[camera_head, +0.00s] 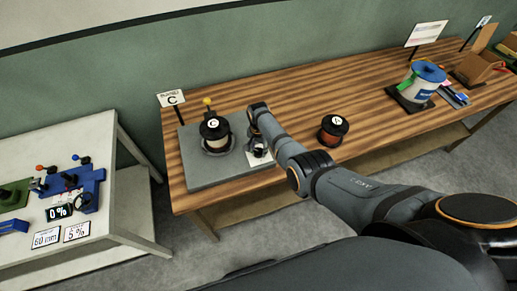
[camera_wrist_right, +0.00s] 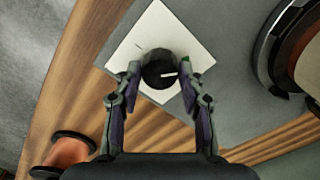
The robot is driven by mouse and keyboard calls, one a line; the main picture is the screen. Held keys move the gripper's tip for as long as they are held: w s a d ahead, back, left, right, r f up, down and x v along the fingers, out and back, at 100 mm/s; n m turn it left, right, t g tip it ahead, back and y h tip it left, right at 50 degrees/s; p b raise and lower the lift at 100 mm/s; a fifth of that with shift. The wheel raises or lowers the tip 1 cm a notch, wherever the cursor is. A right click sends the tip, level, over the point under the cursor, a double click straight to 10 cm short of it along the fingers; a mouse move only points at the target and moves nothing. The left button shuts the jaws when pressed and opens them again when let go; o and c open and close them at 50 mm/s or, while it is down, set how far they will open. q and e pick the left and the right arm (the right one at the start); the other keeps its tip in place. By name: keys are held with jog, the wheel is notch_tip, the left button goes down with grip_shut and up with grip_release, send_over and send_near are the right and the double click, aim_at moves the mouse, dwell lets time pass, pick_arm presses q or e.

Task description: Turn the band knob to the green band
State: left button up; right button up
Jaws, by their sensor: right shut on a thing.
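The band knob (camera_wrist_right: 160,70) is a black round knob with a white pointer mark. It sits on a white square plate (camera_wrist_right: 158,27), and the mark points to the right in the wrist view. A small green patch (camera_wrist_right: 184,63) shows at the plate's right side, just above the pointer's line; part of the plate is hidden. My right gripper (camera_wrist_right: 159,76) has a finger on each side of the knob and is shut on it. In the head view the right gripper (camera_head: 258,150) hides the knob at the grey board's right side. My left gripper is not in view.
Another dark spool (camera_head: 333,130) stands to the right. A white spool with blue flanges (camera_head: 420,85) stands farther right. A white bench (camera_head: 90,140) is at left.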

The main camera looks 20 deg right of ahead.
aim_at(259, 151)
dwell(0.3)
jog(key=o, duration=1.1)
jog(key=shift+o, duration=0.2)
jog(key=shift+r, duration=0.1)
notch_tip(259, 151, up, 12)
